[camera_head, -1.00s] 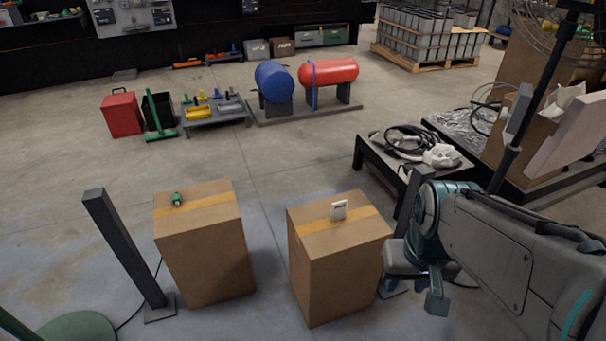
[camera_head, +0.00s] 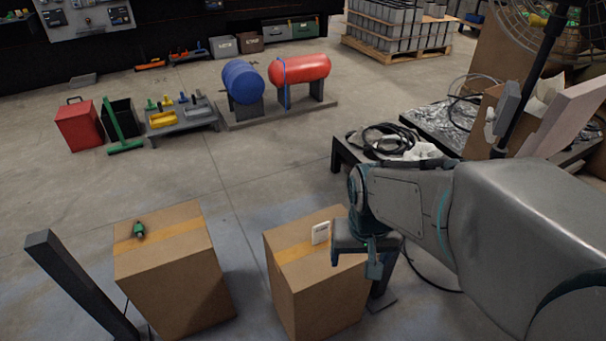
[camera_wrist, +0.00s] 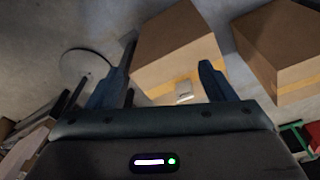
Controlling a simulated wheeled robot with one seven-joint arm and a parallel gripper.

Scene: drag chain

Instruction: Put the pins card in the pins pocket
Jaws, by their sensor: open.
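A small white card (camera_head: 320,232) stands upright on the right cardboard box, on its tape strip; its print is too small to read, so I cannot confirm it is the pins card. My gripper (camera_head: 355,260) hangs just right of the card, by the box's right edge. In the wrist view, my gripper (camera_wrist: 166,58) is open, its fingers spread with nothing held. The card (camera_wrist: 184,91) shows between the fingers there, nearer the right one, apart from both. I cannot make out a pins pocket in either view.
The right box (camera_head: 318,290) and left box (camera_head: 175,280) stand apart with a floor gap between. A small green item (camera_head: 139,230) lies on the left box. A dark post (camera_head: 80,285) stands left. A low black table (camera_head: 345,160) with cables stands behind my arm.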

